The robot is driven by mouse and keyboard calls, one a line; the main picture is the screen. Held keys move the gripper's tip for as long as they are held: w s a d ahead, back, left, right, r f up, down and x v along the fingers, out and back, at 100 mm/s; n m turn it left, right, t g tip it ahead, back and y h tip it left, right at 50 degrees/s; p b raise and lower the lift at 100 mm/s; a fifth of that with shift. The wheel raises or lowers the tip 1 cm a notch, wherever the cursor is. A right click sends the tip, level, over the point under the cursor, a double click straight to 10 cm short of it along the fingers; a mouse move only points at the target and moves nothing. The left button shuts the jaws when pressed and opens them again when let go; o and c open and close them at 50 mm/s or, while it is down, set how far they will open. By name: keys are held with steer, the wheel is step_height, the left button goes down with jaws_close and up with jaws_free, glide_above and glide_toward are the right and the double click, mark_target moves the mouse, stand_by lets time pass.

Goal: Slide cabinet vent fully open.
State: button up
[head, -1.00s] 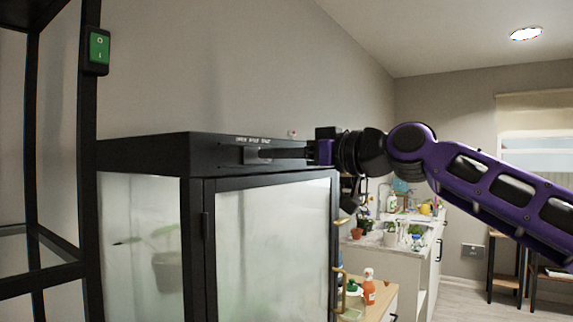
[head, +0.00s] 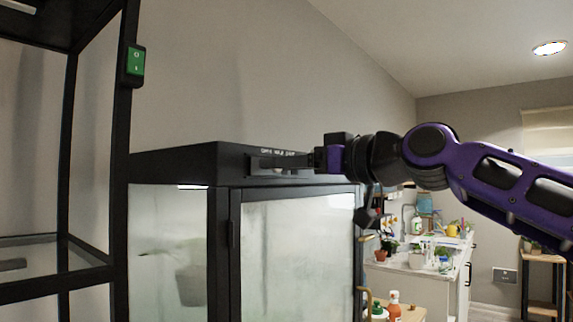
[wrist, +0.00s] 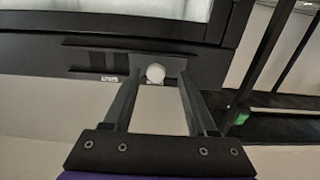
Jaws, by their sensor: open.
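The cabinet vent (wrist: 100,58) is a dark slotted strip on the black top band of the glass-fronted cabinet (head: 228,225). A pale round knob (wrist: 155,73) sits on it, nearer the right end of the rails in the wrist view. My gripper (wrist: 157,84) is open, with one finger on each side of the knob; I cannot tell whether either touches it. In the head view my gripper (head: 262,163) reaches the band from the right, just below small white lettering (head: 278,153). The fingers hide part of the vent and lettering.
A black rack frame (head: 122,120) with a green switch (head: 136,65) stands at the left. Behind the arm are a sink counter (head: 440,262) with plants and a low wooden top with bottles (head: 394,303). Open air lies above the cabinet.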

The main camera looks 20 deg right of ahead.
steer(key=shift+d, duration=0.1)
steer(key=v, duration=1.7)
steer(key=shift+s, duration=0.15)
